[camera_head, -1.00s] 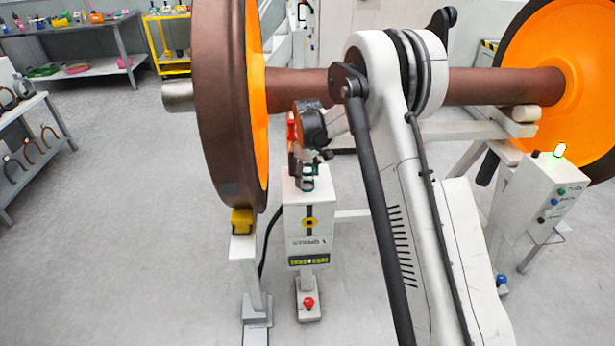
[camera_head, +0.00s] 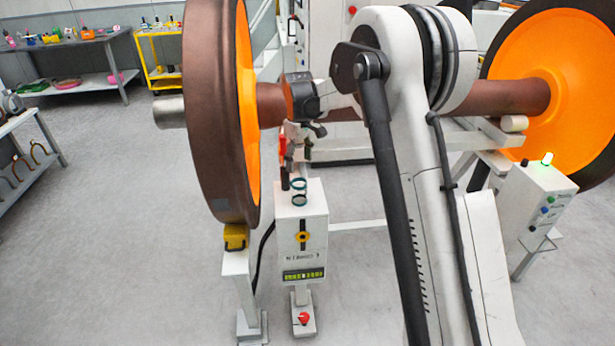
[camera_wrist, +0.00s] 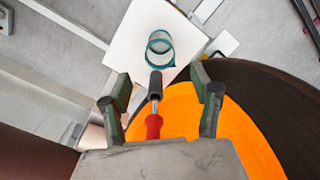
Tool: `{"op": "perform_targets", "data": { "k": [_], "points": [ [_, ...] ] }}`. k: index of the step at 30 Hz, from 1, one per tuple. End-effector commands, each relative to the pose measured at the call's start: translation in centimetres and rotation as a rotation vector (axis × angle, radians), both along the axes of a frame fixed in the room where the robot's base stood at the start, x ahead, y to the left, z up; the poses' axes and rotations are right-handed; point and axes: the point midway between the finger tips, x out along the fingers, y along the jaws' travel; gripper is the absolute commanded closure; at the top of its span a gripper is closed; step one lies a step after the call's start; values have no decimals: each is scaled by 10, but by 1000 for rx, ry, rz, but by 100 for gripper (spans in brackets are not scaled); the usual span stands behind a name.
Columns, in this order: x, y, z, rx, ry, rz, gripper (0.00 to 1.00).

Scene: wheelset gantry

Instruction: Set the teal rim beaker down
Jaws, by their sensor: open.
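The teal rim beaker (camera_head: 299,191), clear with teal bands, stands upright on top of the white box-shaped stand (camera_head: 302,233).
A red-handled tool (camera_wrist: 153,125) shows between the fingers in the wrist view; its distance is unclear. The large brown and orange wheel (camera_head: 212,110) stands close left of the stand. Its axle (camera_head: 520,98) runs behind my arm. A control box (camera_head: 540,200) stands right.

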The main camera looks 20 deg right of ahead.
Motion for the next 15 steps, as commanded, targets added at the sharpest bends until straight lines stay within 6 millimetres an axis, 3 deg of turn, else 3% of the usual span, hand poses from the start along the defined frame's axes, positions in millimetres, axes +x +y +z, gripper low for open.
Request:
{"op": "perform_targets", "data": {
  "k": [5, 15],
  "points": [
    [-17, 0, 26, 0, -27, -29, 41],
    [-92, -1, 104, 12, -146, -152, 41]
  ]
}}
